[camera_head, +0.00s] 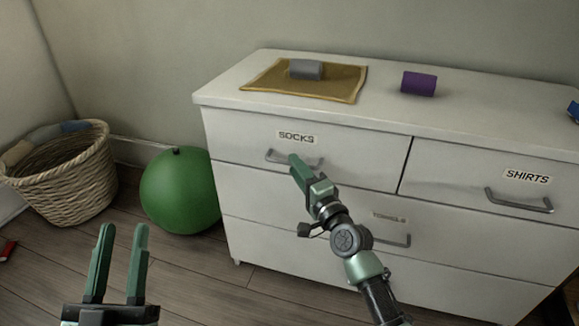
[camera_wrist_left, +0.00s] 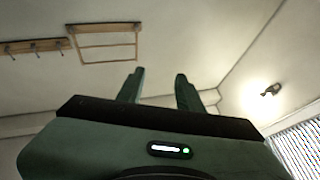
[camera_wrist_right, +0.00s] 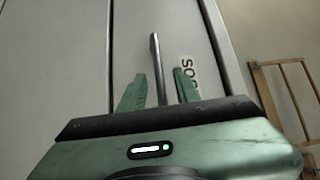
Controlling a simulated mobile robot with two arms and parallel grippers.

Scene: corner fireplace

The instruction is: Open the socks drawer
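The white dresser's socks drawer (camera_head: 365,163) is shut, at the upper left of the dresser, under a SOCKS label (camera_head: 296,137). Its metal bar handle (camera_head: 275,157) is partly hidden behind my right gripper (camera_head: 297,160) in the head view. In the right wrist view the handle (camera_wrist_right: 156,60) runs between the two spread green fingers of the right gripper (camera_wrist_right: 160,88); I cannot tell whether they touch it. My left gripper (camera_head: 122,230) is open and empty over the floor at the lower left. It also shows open in the left wrist view (camera_wrist_left: 159,80).
The shirts drawer (camera_head: 450,182) and a lower drawer with a handle (camera_head: 396,241) are shut. A green ball (camera_head: 180,190) stands left of the dresser, beside a wicker basket (camera_head: 65,185).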

